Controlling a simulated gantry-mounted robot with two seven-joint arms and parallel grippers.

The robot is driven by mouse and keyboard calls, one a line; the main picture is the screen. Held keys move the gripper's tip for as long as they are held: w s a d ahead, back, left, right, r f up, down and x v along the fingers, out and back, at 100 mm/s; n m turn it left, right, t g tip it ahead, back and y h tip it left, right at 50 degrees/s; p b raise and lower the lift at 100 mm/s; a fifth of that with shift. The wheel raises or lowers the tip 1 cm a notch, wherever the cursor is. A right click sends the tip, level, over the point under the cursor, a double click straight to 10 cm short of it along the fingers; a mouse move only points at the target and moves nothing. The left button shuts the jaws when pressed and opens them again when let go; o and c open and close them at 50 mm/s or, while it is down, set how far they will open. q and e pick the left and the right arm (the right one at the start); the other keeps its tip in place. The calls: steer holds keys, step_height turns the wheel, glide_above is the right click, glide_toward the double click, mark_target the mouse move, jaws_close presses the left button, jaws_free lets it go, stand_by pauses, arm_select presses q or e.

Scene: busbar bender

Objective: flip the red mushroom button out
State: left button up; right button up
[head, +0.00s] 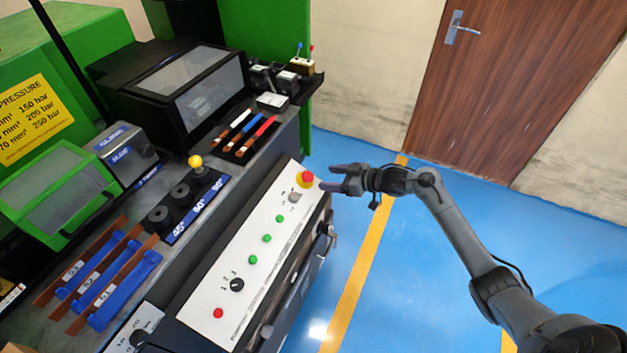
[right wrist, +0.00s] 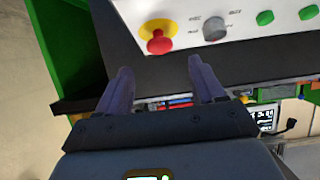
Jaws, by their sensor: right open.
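The red mushroom button (head: 307,176) sits on a yellow round base at the far upper end of the white control panel (head: 243,262). In the right wrist view the red button (right wrist: 159,42) stands out from the panel, ahead of my fingers and between their lines. My right gripper (head: 325,178) is open and empty, just to the right of the button in the head view. Its two dark purple fingers (right wrist: 160,75) point at the panel, with a gap left before the button. My left gripper is not in view.
A grey knob (right wrist: 214,28) is beside the button, with green buttons (right wrist: 265,18) farther along the panel. A black selector (head: 237,285) and a small red button (head: 218,313) are at the near end. The blue floor right of the machine is clear.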

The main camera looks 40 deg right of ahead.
mark_target(309, 176)
steer(key=b+x, duration=0.2)
steer(key=x, duration=0.5)
steer(key=shift+b, duration=0.4)
steer(key=shift+c, duration=0.5)
jaws_close()
